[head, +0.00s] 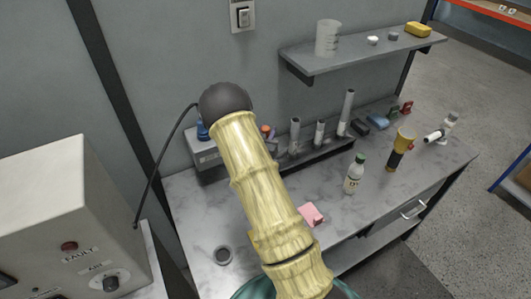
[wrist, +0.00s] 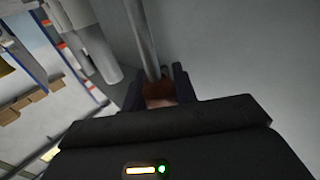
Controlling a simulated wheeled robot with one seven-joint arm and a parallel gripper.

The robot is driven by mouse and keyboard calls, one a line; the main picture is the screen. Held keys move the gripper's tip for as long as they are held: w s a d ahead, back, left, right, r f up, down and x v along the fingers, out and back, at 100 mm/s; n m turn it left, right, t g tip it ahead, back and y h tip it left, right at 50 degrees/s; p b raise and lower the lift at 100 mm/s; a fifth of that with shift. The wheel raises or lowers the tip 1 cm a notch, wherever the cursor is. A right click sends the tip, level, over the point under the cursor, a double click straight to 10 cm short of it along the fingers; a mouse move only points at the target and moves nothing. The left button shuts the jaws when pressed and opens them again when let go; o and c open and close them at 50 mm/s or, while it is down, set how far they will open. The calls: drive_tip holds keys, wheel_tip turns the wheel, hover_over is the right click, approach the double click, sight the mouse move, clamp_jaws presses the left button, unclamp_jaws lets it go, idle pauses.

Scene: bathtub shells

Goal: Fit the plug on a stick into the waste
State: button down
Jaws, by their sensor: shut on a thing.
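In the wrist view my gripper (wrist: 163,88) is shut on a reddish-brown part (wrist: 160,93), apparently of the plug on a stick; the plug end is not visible. A grey rod (wrist: 149,40) shows just beyond the fingertips; I cannot tell whether it belongs to the held thing. In the head view my arm hides the gripper.
Grey upright tubes (head: 347,112) stand in a rack along the counter's back. A green-capped bottle (head: 354,174), a yellow-and-black item (head: 400,150) and a pink sponge (head: 311,215) are on the counter (head: 190,205). A control box (head: 65,225) stands left; a shelf (head: 360,52) hangs above.

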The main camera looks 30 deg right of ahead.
drive_tip(key=shift+r, duration=0.1)
wheel_tip(320, 180, up, 10)
drive_tip(key=b, duration=0.2)
drive_tip(key=shift+b, duration=0.3)
idle(0.9)
